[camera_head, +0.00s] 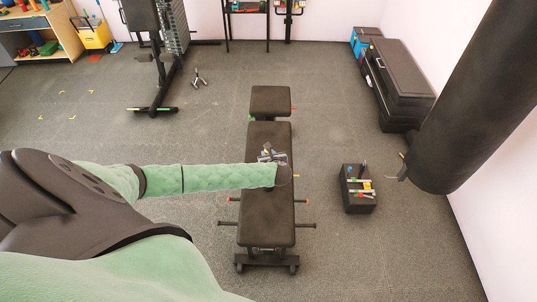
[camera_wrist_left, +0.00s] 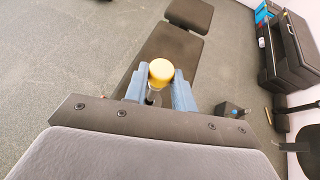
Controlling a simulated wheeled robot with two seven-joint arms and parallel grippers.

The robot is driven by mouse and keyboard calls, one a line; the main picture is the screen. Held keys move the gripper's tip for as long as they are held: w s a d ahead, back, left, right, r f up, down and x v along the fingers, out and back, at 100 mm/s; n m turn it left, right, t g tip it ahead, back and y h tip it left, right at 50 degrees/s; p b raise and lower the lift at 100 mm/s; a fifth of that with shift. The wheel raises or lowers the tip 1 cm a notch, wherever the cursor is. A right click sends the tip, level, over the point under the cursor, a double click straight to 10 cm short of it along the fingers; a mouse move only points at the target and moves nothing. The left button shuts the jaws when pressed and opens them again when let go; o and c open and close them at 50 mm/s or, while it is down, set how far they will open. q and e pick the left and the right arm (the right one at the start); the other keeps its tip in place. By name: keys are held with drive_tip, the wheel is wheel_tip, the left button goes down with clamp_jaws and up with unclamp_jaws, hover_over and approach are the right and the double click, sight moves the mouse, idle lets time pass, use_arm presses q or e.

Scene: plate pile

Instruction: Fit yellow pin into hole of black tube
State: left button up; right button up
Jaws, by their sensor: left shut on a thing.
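The yellow pin (camera_wrist_left: 161,71) shows in the left wrist view as a rounded yellow head with a metal shaft below it. My left gripper (camera_wrist_left: 160,82) is shut on it, with one blue finger on each side. In the head view my left gripper (camera_head: 268,153) is above the middle of the black bench, and the pin cannot be made out there. I cannot pick out the black tube and its hole for certain in either view. My right gripper is in neither view.
The bench (camera_head: 266,215) stands mid-floor with rods sticking out at its sides. An open black tote (camera_head: 357,204) with small items stands to its right. A black punching bag (camera_head: 475,95) hangs at the right. A weight rack (camera_head: 160,60) stands at the back left. Floor between is clear.

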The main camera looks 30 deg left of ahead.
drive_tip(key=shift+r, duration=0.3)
use_arm(q)
drive_tip(key=shift+f+b, duration=1.45)
drive_tip(key=shift+f, duration=2.3)
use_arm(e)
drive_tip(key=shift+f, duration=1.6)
use_arm(q)
drive_tip(key=o, duration=1.1)
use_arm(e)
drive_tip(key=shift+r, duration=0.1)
use_arm(q)
drive_tip(key=b+v, duration=0.2)
drive_tip(key=v, duration=0.6)
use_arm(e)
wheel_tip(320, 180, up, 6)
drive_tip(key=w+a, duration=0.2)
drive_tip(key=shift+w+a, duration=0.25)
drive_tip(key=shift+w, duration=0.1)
